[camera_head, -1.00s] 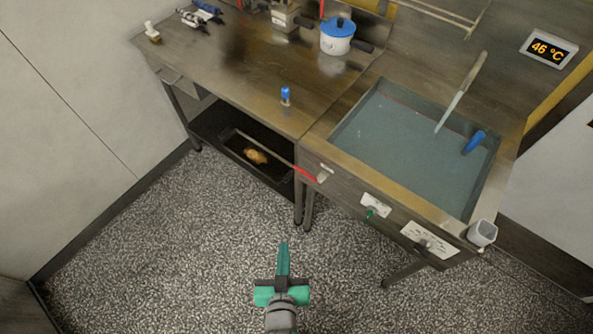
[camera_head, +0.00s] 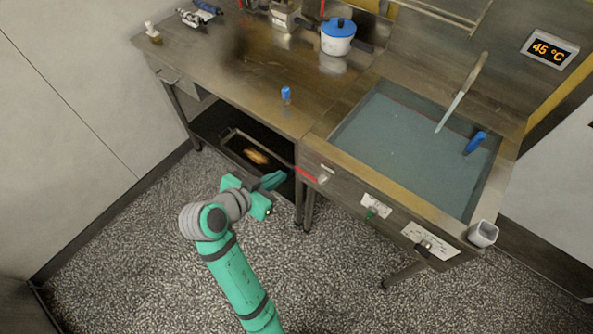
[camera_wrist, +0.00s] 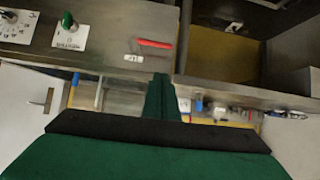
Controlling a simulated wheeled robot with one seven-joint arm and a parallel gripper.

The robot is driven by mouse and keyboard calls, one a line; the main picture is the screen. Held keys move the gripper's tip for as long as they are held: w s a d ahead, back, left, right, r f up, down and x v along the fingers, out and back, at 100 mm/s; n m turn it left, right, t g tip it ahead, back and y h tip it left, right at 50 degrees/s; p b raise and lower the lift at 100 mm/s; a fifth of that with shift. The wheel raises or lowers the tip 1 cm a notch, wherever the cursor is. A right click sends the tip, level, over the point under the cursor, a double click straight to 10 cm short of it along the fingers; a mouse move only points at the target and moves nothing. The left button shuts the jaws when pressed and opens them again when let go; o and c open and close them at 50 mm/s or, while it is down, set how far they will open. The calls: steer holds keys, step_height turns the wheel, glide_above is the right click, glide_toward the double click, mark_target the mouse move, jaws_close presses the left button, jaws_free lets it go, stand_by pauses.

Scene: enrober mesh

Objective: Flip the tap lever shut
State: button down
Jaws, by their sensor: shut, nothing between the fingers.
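The tap lever is a red bar (camera_head: 306,174) on the front of the sink unit, near its left end. It slants down to the right in the head view, with a small pale plate (camera_head: 323,179) at its right end. The lever also shows as a red bar in the wrist view (camera_wrist: 154,43), above a small white label (camera_wrist: 133,57). My gripper (camera_head: 276,179) is shut and empty, to the left of the lever and apart from it. In the wrist view its green fingers (camera_wrist: 160,98) are together, pointing towards the unit's front.
A green knob (camera_head: 371,212) and a dial (camera_head: 424,245) sit right of the lever. A dark tray (camera_head: 235,147) with something brown lies on the shelf under the counter. Table legs (camera_head: 305,207) stand below the lever. The speckled floor (camera_head: 330,280) in front is clear.

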mark_target(295, 166)
steer(key=shift+a+r, duration=0.1)
steer(key=shift+r, duration=0.35)
steer(key=s+f+x, duration=0.1)
steer(key=f+x, duration=0.1)
steer(key=x, duration=1.1)
steer(key=shift+s+a+f, duration=0.25)
steer(key=shift+a+f, duration=0.05)
steer(key=shift+a, duration=0.1)
